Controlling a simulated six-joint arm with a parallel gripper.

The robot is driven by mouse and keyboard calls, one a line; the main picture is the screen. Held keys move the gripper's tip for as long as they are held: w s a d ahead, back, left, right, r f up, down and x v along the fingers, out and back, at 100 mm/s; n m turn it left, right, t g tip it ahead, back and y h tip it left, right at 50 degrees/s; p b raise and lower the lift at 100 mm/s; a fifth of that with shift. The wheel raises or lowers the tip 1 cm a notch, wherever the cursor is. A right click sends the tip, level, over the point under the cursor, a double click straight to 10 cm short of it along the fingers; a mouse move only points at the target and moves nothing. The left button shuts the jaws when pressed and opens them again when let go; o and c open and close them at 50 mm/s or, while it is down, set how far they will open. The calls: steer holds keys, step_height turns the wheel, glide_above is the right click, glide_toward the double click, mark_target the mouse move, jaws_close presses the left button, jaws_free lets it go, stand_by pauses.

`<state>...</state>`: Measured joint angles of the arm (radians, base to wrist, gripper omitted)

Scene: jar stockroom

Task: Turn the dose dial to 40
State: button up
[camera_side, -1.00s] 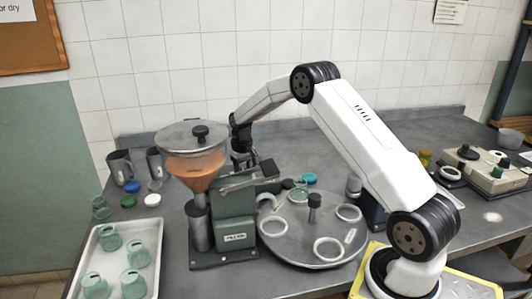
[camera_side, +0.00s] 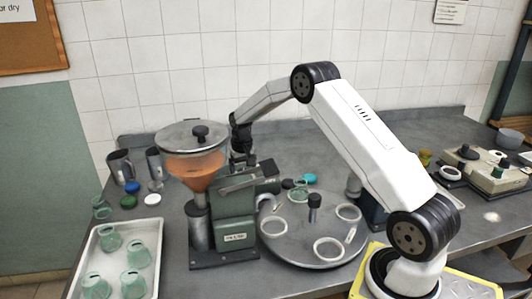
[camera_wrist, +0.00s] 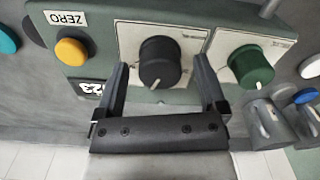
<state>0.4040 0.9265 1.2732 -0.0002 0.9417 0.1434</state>
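In the wrist view a round black dial (camera_wrist: 160,63) with a pale pointer mark sits on a white scale plate (camera_wrist: 128,42). The mark points toward the bottom of the picture. My gripper (camera_wrist: 161,72) is open, with one finger on each side of the black dial and a visible gap to it on both sides. A green dial (camera_wrist: 251,66) on its own plate is to the right. The scale lettering is too small to read. In the side view my gripper (camera_side: 240,154) is behind the filling machine (camera_side: 236,215), which hides the dials and most of the fingers.
A yellow button (camera_wrist: 72,52) marked ZERO and a small display (camera_wrist: 89,88) are left of the black dial. A turntable (camera_side: 300,250) with white rings stands right of the machine. A tray (camera_side: 158,238) of green jars is at left. A funnel hopper (camera_side: 196,165) rises beside my gripper.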

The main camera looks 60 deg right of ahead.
stand_by(0.3)
steer(key=shift+r, duration=3.9)
